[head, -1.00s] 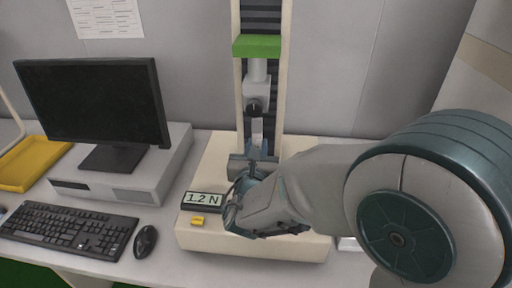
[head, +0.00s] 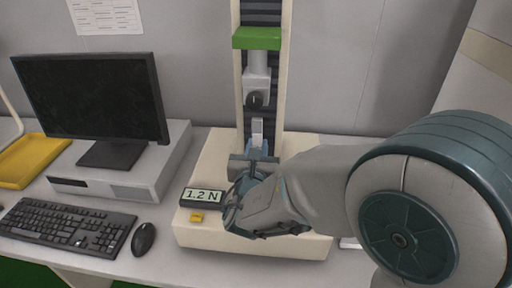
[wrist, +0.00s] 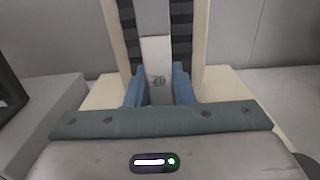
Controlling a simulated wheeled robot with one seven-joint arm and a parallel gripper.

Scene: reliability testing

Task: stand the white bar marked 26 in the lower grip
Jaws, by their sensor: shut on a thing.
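The white bar marked 26 (wrist: 158,62) stands upright between the blue fingers of my gripper (wrist: 157,88) in the wrist view. The bar also shows in the head view (head: 257,132), below the upper grip (head: 257,92). My gripper (head: 259,153) is shut on it, at the front of the test machine's column. The lower grip (head: 238,166) is a grey part on the machine base, mostly hidden behind my gripper and arm. The bar's lower end is hidden, so I cannot tell whether it is in the lower grip.
The cream machine base (head: 210,160) carries a display reading 1.2 N (head: 202,197) and a small yellow piece (head: 197,217). A green crosshead (head: 257,39) is above. Monitor (head: 92,98), keyboard (head: 62,225), mouse (head: 143,238) and yellow tray (head: 32,162) are at left.

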